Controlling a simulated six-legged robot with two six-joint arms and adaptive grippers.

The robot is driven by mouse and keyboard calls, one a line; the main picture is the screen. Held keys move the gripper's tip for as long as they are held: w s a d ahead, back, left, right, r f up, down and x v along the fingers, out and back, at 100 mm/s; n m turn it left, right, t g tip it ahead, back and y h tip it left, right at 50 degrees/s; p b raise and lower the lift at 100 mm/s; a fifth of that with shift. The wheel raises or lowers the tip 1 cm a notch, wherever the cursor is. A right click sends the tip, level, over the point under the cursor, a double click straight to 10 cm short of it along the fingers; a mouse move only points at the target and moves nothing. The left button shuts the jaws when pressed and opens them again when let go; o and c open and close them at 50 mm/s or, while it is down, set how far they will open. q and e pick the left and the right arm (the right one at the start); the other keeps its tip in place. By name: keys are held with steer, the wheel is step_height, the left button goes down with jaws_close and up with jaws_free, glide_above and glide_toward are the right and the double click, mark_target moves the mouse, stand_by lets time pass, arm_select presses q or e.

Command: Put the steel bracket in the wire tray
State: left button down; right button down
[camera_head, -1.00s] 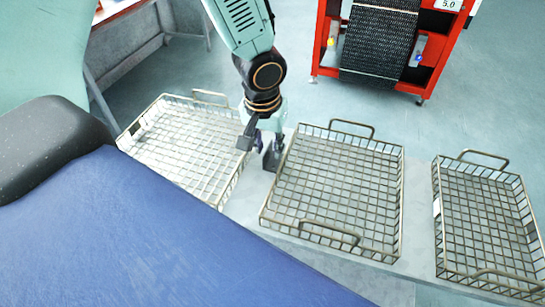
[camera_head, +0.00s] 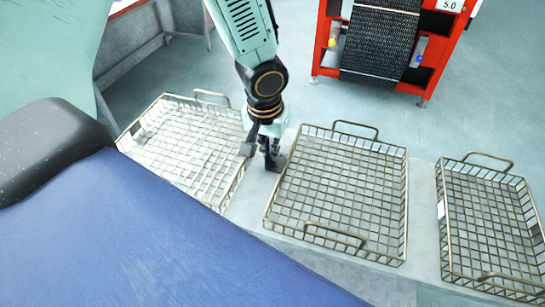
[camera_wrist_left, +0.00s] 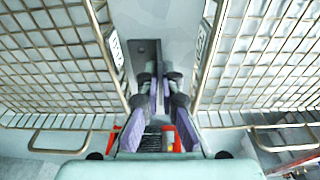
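The steel bracket (camera_head: 276,162) is a small dark angled piece on the pale bench top, in the gap between the left and middle trays. In the wrist view it shows as a dark plate (camera_wrist_left: 142,52) just beyond the fingertips, with a raised leg between them. My left gripper (camera_head: 267,148) points down at it; its fingers (camera_wrist_left: 161,85) stand apart on either side of that leg. Contact is not clear. Three empty wire trays are in view: left (camera_head: 229,190), middle (camera_head: 300,145) and right (camera_head: 448,235). My right gripper is not in view.
A red cart (camera_head: 324,60) with a dark mesh belt (camera_head: 378,48) stands beyond the bench. A grey metal table (camera_head: 135,55) is at the far left. The strip of bench (camera_head: 422,190) between middle and right trays is bare. Tray rims stand close on both sides of the gripper.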

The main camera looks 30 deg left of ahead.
arm_select(q)
steer(key=shift+s+d, duration=0.15)
steer(key=shift+d, duration=0.1)
step_height(320, 180, up, 10)
steer(key=p, duration=0.2)
